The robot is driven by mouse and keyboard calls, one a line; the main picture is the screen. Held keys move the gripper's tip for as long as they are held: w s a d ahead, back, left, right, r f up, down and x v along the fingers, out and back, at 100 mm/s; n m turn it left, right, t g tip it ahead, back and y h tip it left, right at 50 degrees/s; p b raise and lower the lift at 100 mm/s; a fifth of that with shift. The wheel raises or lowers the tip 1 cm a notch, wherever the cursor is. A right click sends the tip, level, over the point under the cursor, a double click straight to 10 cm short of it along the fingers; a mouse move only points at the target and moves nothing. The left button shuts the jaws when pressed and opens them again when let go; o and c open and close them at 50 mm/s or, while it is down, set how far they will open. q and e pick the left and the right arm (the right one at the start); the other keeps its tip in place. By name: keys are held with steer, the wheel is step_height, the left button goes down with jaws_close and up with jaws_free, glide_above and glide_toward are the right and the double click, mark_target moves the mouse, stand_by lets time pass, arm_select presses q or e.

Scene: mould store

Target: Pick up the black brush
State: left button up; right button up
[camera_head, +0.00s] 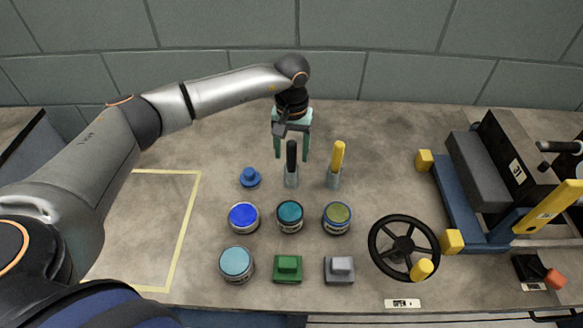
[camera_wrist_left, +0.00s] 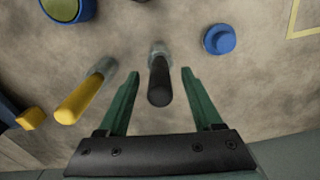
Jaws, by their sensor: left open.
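The black brush (camera_head: 291,157) stands upright, handle up, in a grey holder or base on the bench, behind the row of tins. In the left wrist view the black brush (camera_wrist_left: 159,82) shows between the two green fingers, nearer the right one. My left gripper (camera_head: 291,156) is open, with its fingers pointing down around or just behind the handle. No contact between the fingers and the brush shows. A yellow brush (camera_head: 337,158) stands upright to the right of the black one; it also shows in the left wrist view (camera_wrist_left: 82,97), outside the left finger. My right gripper is not seen.
A blue knobbed piece (camera_head: 250,178) lies left of the black brush. Several tins, such as the teal one (camera_head: 290,216), stand in front. A black handwheel (camera_head: 404,247) and a blue-framed machine (camera_head: 467,200) stand at right. The yellow-outlined area (camera_head: 150,225) is clear.

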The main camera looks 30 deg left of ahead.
arm_select(q)
jaws_close()
stand_by(0.4)
steer(key=shift+r, duration=0.1)
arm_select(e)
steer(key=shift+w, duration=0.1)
